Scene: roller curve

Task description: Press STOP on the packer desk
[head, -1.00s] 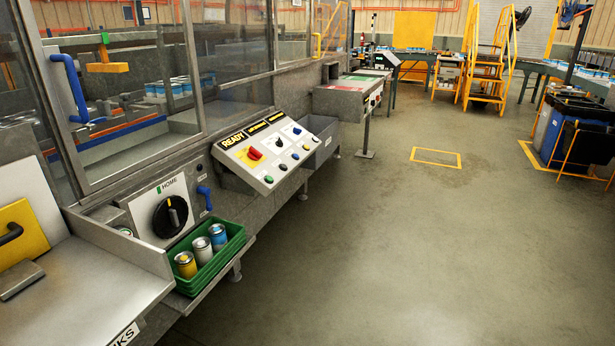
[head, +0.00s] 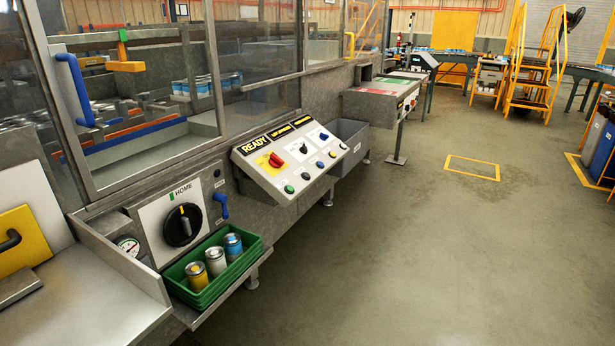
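A sloped white control desk (head: 292,158) stands along the machine front. It has a lit READY sign (head: 255,144) and two other yellow-lettered signs. I can read no STOP label or packer label on either. Neither of my grippers is in view.
A green crate (head: 257,254) with several cans sits on a low shelf in front of a HOME dial panel (head: 180,223). A grey bin (head: 350,142) stands between the desks. Yellow steps (head: 533,78) stand behind.

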